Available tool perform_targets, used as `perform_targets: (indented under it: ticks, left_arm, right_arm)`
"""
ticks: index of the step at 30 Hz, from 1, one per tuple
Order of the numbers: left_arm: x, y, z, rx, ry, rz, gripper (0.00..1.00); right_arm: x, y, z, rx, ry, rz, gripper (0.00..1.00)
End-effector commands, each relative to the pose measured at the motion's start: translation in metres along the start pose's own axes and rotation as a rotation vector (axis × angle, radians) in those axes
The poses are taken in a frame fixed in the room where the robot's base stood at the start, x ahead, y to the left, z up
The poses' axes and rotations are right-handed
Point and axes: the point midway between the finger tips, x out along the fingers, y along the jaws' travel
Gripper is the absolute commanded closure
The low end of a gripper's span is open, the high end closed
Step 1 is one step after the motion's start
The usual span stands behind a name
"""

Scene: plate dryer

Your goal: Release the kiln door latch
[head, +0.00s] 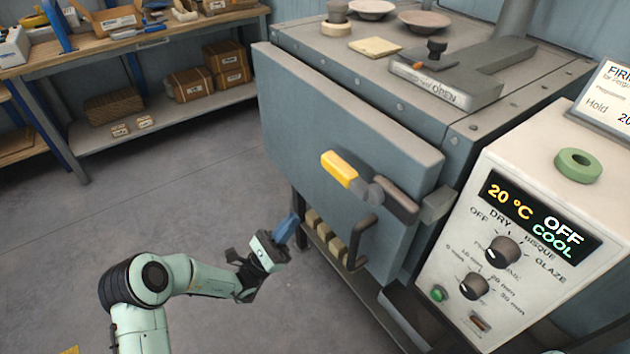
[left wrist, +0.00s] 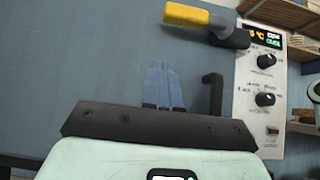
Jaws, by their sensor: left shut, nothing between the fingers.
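The kiln door (head: 345,185) is a grey-blue panel on the front of the kiln and looks closed. The latch (head: 341,169) has a yellow grip and a dark pivot at the door's right side. It also shows at the top of the left wrist view (left wrist: 187,15). A black pull handle (head: 358,243) is below the latch. My left gripper (head: 287,228) is shut and empty, with blue fingers, below and left of the latch and apart from it. The fingers point toward the door in the left wrist view (left wrist: 163,85). My right gripper is not in view.
A white control panel (head: 510,270) right of the door reads 20 °C, OFF and COOL. The kiln top (head: 310,45) carries bowls and a metal flue piece. A workbench (head: 130,45) with boxes stands at the back left. The floor (head: 190,185) left of the kiln is clear.

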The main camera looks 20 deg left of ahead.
Motion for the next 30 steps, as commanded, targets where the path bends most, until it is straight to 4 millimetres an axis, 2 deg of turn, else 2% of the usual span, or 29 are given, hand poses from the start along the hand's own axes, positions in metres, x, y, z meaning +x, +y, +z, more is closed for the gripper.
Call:
perform_targets:
  ticks: [5, 8, 11, 22, 30]
  left_arm:
    - [0.002, -0.001, -0.001, -0.001, 0.002, -0.002, 1.00]
    - [0.010, -0.001, -0.001, -0.001, 0.002, -0.003, 1.00]
    - [0.025, -0.002, 0.000, 0.000, 0.001, -0.005, 1.00]
    - [0.102, -0.002, -0.001, -0.001, 0.000, -0.005, 1.00]
    - [0.125, -0.001, 0.023, -0.002, 0.005, -0.003, 1.00]
  right_arm:
    - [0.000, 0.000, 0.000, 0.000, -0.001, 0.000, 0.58]
    - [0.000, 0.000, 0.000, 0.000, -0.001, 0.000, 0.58]
    - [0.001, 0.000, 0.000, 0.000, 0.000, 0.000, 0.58]
    - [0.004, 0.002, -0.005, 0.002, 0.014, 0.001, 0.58]
    - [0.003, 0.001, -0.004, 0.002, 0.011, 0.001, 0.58]
